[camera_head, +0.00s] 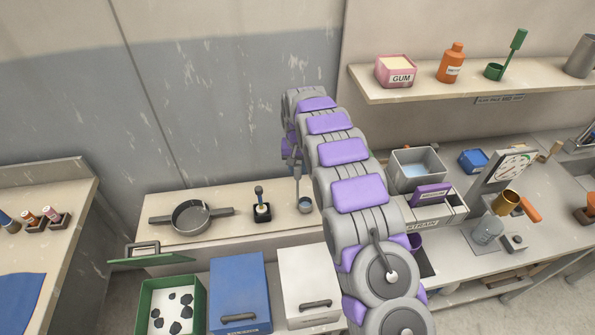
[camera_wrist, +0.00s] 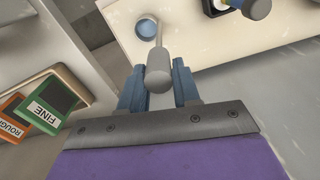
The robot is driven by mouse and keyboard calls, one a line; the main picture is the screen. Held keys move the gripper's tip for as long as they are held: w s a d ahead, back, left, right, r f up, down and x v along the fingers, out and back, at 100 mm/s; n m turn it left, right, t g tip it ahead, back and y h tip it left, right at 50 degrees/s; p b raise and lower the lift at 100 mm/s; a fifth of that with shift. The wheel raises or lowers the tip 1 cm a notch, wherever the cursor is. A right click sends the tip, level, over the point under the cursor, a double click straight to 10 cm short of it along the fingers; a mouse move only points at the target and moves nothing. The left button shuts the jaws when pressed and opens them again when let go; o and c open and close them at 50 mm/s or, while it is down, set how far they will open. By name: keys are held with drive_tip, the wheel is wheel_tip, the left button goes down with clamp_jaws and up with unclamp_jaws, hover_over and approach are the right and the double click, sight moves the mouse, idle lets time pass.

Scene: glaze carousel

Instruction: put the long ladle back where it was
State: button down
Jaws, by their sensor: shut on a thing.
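The long ladle (camera_wrist: 157,50) has a grey handle with a thick rounded end and a small cup with a pale blue inside. My gripper (camera_wrist: 156,82) is shut on its handle near the thick end, one blue finger on each side. In the head view the ladle's cup (camera_head: 305,204) hangs over the right part of the beige counter, just right of a small black stand with a dark-handled tool (camera_head: 262,206). I cannot tell whether the cup touches the counter. My arm hides part of the counter's right end in the head view.
A grey two-handled pan (camera_head: 191,217) sits left on the counter. Below are a green bin of dark lumps (camera_head: 171,303), a blue box (camera_head: 238,290) and a white box (camera_head: 307,282). Right stand a grey basin (camera_head: 418,168) and a shelf (camera_head: 470,87) with a pink GUM box (camera_head: 396,72).

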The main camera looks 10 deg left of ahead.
drive_tip(key=shift+f, duration=0.8)
drive_tip(key=shift+r, duration=0.1)
drive_tip(key=shift+d, duration=0.1)
drive_tip(key=c, duration=0.8)
unclamp_jaws()
wheel_tip(320, 180, up, 12)
drive_tip(key=p, duration=0.2)
drive_tip(key=shift+s+p, duration=0.1)
drive_tip(key=shift+p, duration=0.25)
